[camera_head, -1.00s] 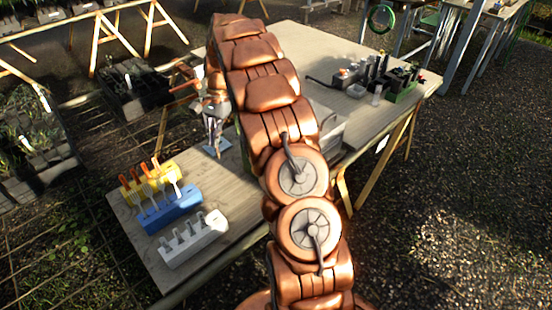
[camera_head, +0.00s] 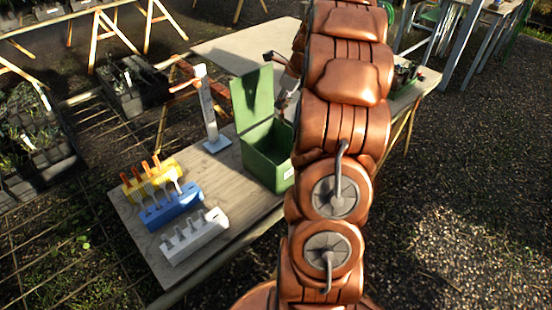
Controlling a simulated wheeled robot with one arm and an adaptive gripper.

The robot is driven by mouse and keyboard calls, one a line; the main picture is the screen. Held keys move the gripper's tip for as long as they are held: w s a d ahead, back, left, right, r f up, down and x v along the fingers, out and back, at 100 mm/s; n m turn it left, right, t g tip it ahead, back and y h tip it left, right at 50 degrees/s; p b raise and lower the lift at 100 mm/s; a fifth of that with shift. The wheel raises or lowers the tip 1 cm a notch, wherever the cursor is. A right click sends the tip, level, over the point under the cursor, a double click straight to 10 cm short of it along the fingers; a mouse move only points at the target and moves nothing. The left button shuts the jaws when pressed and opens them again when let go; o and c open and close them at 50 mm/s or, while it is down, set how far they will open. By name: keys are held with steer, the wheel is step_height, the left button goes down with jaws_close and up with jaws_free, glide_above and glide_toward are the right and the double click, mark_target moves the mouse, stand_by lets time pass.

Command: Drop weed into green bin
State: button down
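The green bin (camera_head: 267,165) stands on the wooden table with its green lid (camera_head: 252,97) raised upright at the back. My copper arm crosses in front of the bin's right side. A small dark and copper part of my gripper (camera_head: 284,101) shows between the lid and my arm, at or above the bin's opening. My arm hides most of it, so I cannot tell whether its fingers are open or shut. I cannot make out a weed, and the inside of the bin is mostly hidden.
A pale post on a flat base (camera_head: 217,145) stands left of the bin. Yellow (camera_head: 148,182), blue (camera_head: 172,210) and white (camera_head: 195,238) tool holders sit at the table's front left. Dark plant trays (camera_head: 133,85) lie beyond. The table (camera_head: 135,225) has bare wood around them.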

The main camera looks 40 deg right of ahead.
mark_target(281, 115)
steer(key=shift+f+b, duration=2.05)
steer(key=shift+f, duration=0.8)
steer(key=c, duration=1.2)
jaws_free()
steer(key=shift+c, duration=0.2)
steer(key=shift+r, duration=0.15)
steer(key=v, duration=1.1)
steer(key=shift+r, duration=0.35)
steer(key=shift+s, duration=0.1)
